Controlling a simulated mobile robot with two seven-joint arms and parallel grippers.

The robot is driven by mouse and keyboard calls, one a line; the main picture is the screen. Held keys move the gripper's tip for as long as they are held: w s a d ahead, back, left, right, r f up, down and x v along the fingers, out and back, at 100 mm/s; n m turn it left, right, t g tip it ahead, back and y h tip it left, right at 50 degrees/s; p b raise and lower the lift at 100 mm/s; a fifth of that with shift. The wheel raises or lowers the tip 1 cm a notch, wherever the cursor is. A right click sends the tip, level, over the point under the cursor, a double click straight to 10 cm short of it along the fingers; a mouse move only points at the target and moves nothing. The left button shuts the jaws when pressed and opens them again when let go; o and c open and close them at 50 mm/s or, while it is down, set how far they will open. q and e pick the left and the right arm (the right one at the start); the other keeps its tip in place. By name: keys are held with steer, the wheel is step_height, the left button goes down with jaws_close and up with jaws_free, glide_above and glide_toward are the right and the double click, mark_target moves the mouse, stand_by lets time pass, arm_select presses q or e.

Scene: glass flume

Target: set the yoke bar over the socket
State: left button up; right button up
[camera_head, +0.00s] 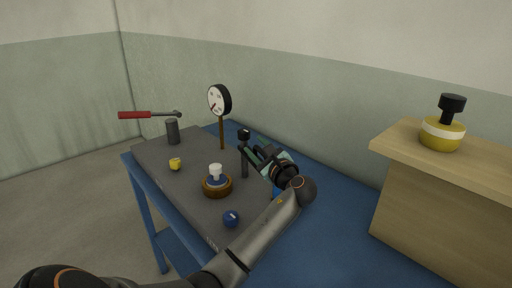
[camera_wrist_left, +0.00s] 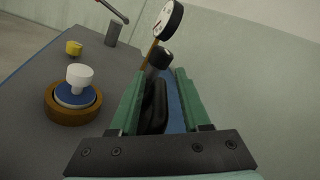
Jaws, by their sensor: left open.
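My left gripper (camera_head: 256,149) is open, its green fingers spread beside a dark upright post with a black head (camera_head: 244,161). In the left wrist view the post (camera_wrist_left: 154,104) shows between the two fingers; whether they touch it is not clear. A round wooden ring (camera_head: 217,187) with a blue disc and white knob sits on the grey bench top; it also shows in the left wrist view (camera_wrist_left: 72,104). I cannot tell for sure which parts are the yoke bar and the socket. My right gripper is not in view.
A round gauge (camera_head: 219,100) on a brown stem stands behind the post. A red-handled tool (camera_head: 134,115) is above a dark cylinder (camera_head: 172,132). A yellow piece (camera_head: 175,164) and a blue knob (camera_head: 231,219) lie on the bench (camera_head: 196,168). A yellow weight (camera_head: 441,134) stands on a wooden block at right.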

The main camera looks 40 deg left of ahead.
arm_select(q)
steer(key=shift+w+a, duration=0.1)
steer(key=shift+a, duration=0.2)
steer(key=c, duration=0.7)
steer(key=shift+r, duration=0.1)
jaws_close()
steer(key=shift+d+r, duration=0.1)
steer(key=shift+r, duration=0.05)
stand_by(0.3)
